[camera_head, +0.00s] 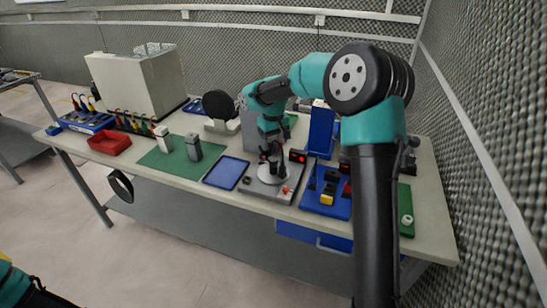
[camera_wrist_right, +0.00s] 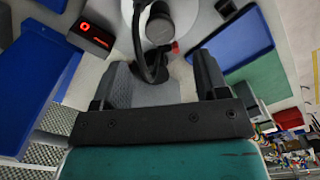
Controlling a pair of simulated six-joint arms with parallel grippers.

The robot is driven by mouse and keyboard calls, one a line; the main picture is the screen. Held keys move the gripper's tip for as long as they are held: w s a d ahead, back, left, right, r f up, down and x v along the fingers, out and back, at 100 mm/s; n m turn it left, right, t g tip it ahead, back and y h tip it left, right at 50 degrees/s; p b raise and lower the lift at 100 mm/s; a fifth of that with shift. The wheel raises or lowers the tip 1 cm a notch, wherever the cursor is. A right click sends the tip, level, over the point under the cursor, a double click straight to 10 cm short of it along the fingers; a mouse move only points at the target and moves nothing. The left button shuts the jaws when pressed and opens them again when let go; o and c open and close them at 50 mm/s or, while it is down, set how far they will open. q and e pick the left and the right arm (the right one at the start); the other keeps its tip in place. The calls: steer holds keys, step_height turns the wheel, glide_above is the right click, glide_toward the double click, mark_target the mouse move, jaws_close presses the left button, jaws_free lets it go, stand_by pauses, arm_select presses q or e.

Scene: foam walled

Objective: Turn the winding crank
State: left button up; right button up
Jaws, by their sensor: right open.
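The winding station is a grey plate (camera_head: 257,189) near the table's front edge, with a pale round disc and a small red digital display (camera_head: 297,156). In the right wrist view its display (camera_wrist_right: 92,33) reads red digits. A dark crank part with a round grey end (camera_wrist_right: 160,28) stands over the pale disc, with a small red piece beside it. My right gripper (camera_head: 270,150) is above the station, pointing down. In the wrist view my right gripper (camera_wrist_right: 158,75) is open, its fingers apart with nothing gripped, the crank part just beyond them. My left gripper is not shown.
A blue tray (camera_head: 226,172) lies left of the station, and a blue block fixture (camera_head: 325,203) stands close on its right. Further left are a green mat (camera_head: 165,164), a red bin (camera_head: 109,142) and a large beige box (camera_head: 137,83). A foam wall borders the right.

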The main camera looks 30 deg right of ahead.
mark_target(273, 158)
step_height(273, 158, down, 7)
steer(key=shift+f, duration=0.15)
stand_by(0.4)
steer(key=c, duration=0.9)
